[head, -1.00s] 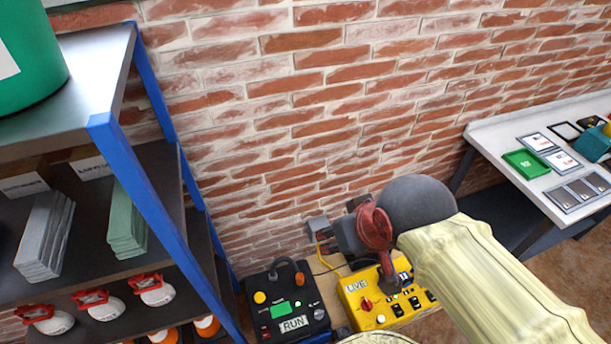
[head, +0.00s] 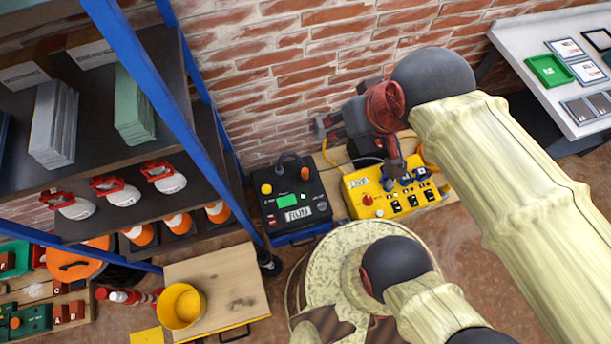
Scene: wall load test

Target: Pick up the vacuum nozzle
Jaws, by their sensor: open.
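I cannot pick out the vacuum nozzle with certainty. My gripper (head: 325,127) is up near the wall, above and right of the black box, at the end of my arm's red and dark wrist. It looks empty and open, apart from the hose. My wrist hides part of what lies behind it.
A yellow control box (head: 392,195) marked LIVE stands right of the black box. A blue-framed shelf (head: 135,65) with boxes and white and orange items fills the left. A yellow cup (head: 181,305) stands on a wooden top (head: 238,278). A white table (head: 515,38) is at right.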

